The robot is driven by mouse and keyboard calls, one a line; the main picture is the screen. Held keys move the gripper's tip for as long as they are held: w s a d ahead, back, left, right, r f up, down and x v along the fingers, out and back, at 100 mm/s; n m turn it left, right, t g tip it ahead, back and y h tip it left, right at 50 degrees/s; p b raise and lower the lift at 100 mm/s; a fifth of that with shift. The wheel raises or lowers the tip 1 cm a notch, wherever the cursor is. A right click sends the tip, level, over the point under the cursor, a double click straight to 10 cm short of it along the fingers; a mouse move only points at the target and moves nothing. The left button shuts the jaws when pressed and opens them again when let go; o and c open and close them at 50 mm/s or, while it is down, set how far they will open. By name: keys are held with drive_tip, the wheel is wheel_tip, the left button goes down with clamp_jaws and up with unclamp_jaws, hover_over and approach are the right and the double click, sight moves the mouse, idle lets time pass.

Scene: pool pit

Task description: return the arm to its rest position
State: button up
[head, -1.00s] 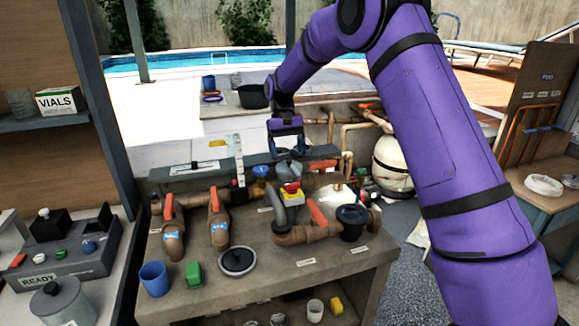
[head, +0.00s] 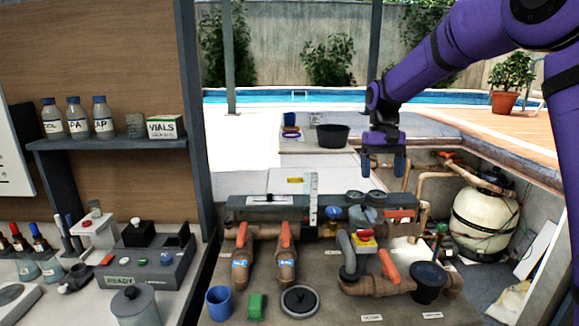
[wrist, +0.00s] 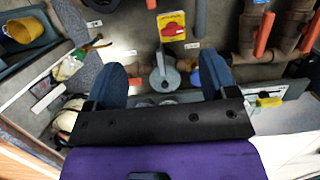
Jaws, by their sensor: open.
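My gripper (head: 384,165) hangs from my purple arm in the upper right of the head view, fingers pointing down. It is above the back part of the pipework bench (head: 330,303), apart from the valves and pipes. In the wrist view, the two blue-tipped fingers of my gripper (wrist: 162,88) are spread with nothing held between them. Below and between them show a grey round fitting (wrist: 165,78) and a red-and-yellow switch (wrist: 172,26).
Orange-handled valves (head: 286,236), a blue cup (head: 219,302) and a black pot (head: 429,283) stand on the bench. A shelf with bottles (head: 104,118) and a tester (head: 145,265) are at left. A cream filter tank (head: 484,222) stands at right. Air above the bench is open.

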drive_tip(key=s+d+r+t, duration=0.2)
drive_tip(key=s+r, duration=0.3)
drive_tip(key=s, duration=0.4)
drive_tip(key=s+d+r+t, duration=0.15)
drive_tip(key=s+r, duration=0.35)
drive_tip(key=s, duration=0.5)
drive_tip(key=s+d+f+t, duration=0.1)
drive_tip(key=s+t, duration=0.1)
drive_tip(key=s, duration=0.6)
drive_tip(key=s+f+t, duration=0.2)
drive_tip(key=s, duration=0.7)
drive_tip(key=shift+d+f, duration=0.25)
drive_tip(key=shift+d, duration=0.15)
